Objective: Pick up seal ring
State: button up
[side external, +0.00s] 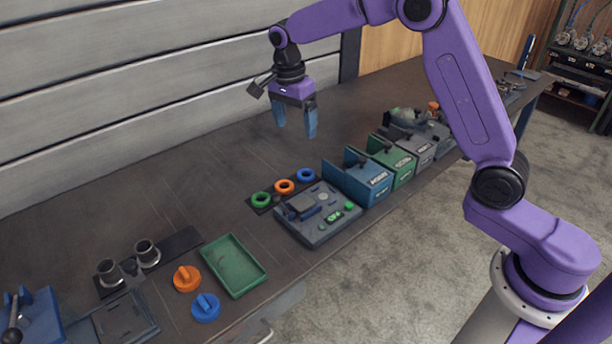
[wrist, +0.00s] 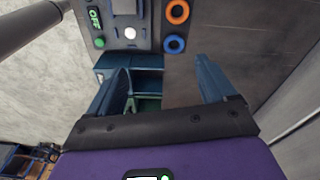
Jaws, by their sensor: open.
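Three ring-shaped parts that look like seal rings lie in a row on a dark strip: a green ring (side external: 254,201), an orange ring (side external: 278,188) and a blue ring (side external: 300,177). In the wrist view the orange ring (wrist: 169,14) and the blue ring (wrist: 166,45) show at the top; the green one is out of that view. My gripper (side external: 295,130) is open and empty, fingers down, well above the table and behind the row. In the wrist view its fingers (wrist: 161,66) stand wide apart with no ring between them.
A grey device with buttons (side external: 318,236) sits in front of the rings. Blue (side external: 372,190) and green (side external: 403,170) holders stand to their right. A green tray (side external: 236,268), orange knob (side external: 187,279), blue knob (side external: 206,308) and flanged pipes (side external: 147,255) are at left. The table behind the rings is clear.

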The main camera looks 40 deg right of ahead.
jog(key=w+d+f+m, duration=0.2)
jog(key=w+d+m, duration=0.2)
send_near(306, 173)
jog(key=shift+m, duration=0.3)
jog(key=f, duration=0.8)
jog(key=shift+d+f, duration=0.1)
jog(key=shift+d, duration=0.2)
jog(key=c, duration=1.1)
